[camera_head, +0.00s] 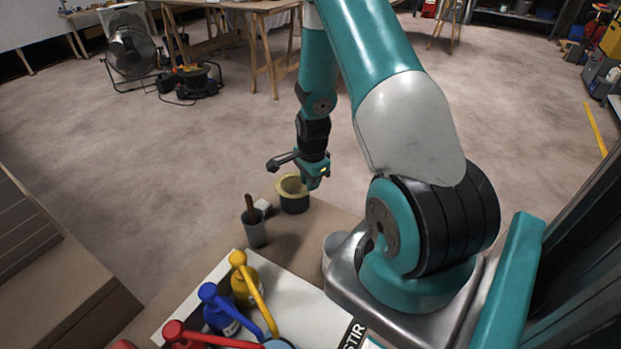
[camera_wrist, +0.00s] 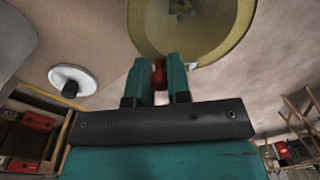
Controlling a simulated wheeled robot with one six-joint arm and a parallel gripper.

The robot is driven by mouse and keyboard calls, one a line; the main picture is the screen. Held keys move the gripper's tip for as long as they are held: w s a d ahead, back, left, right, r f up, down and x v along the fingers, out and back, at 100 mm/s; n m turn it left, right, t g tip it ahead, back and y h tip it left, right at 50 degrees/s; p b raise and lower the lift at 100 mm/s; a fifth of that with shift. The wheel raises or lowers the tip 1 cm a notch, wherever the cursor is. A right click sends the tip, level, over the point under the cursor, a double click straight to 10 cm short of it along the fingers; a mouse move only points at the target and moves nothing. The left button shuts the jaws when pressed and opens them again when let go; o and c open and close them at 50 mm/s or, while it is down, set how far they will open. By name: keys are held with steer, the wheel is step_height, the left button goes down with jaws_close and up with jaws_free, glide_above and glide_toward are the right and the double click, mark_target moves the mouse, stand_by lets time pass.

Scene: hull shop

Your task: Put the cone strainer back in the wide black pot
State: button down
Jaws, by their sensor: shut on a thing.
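The cone strainer (camera_head: 291,184) is a yellowish cone with a wide rim. It shows large at the top of the wrist view (camera_wrist: 222,38), with its dark-spotted bottom partly cut off. In the head view it is at the mouth of the wide black pot (camera_head: 295,206); I cannot tell whether it rests in the pot or is held just above. My gripper (camera_head: 311,183) is at the strainer's right rim, pointing down. In the wrist view its two teal fingers (camera_wrist: 159,72) are close together at the strainer's edge, with a red-brown piece between them. The pot's inside is hidden.
A grey cup (camera_head: 255,232) with a brown handle stands left of the pot, beside a small white block (camera_head: 263,206). Open floor lies beyond the bench edge.

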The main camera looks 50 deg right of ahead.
stand_by(0.4)
steer(key=c, duration=0.5)
jaws_free()
steer(key=shift+r+p, duration=3.05)
steer(key=shift+r, duration=0.45)
